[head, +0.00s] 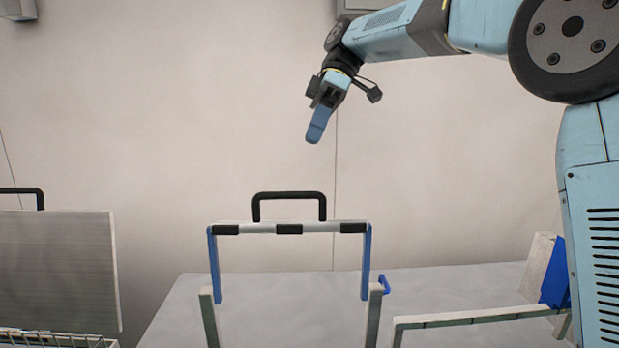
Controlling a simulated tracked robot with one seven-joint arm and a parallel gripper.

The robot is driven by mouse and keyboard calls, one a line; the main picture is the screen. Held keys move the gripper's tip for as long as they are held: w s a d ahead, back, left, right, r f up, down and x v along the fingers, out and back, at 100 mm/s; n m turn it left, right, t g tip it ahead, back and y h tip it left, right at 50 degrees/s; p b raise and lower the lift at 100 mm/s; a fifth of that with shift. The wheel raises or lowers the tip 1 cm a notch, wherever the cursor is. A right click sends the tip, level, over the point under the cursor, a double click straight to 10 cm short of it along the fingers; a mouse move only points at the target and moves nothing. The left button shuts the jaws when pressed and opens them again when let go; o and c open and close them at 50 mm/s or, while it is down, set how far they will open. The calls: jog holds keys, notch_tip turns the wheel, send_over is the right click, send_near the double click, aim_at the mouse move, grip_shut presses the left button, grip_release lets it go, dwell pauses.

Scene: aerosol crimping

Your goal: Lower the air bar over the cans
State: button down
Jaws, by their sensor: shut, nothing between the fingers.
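The air bar (262,227) is a pale crossbar with several black blocks along it. A black handle (289,194) stands on top of its middle. Blue side arms (214,265) hang from both its ends and meet pale uprights (210,318). The bar is raised above the grey table. My gripper (316,138) is above the handle and slightly to its right, pointing down, with clear space between them. Its blue fingers are shut and empty. No cans show in this view.
A grey panel (58,270) with a black handle stands at the left above a wire basket (50,341). A pale rail (475,316) and a blue part (555,275) are at the right. A small blue hook (384,284) sits beside the right upright. The table (440,285) behind is bare.

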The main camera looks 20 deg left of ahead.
jog(key=s+f, duration=0.7)
jog(key=s, duration=0.1)
jog(key=shift+s+a, duration=0.2)
jog(key=shift+a, duration=0.05)
jog(key=shift+f, duration=0.1)
